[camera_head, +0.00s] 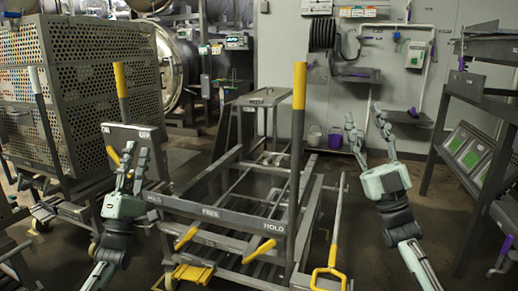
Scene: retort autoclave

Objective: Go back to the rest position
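My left gripper (135,153) is raised at the left, in front of the near left corner of a grey metal cart (220,213). Its two fingers point up and stand apart with nothing between them. My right gripper (365,118) is raised to the right of the cart, its fingers spread wide and empty. Both grippers appear clear of the cart, though the left one overlaps it in the picture.
The cart has yellow-topped posts (299,85), yellow handles and a yellow pull loop (329,268) at its front. A perforated basket stack (85,90) stands left. A dark rack (480,100) stands right. Some floor between cart and rack is free.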

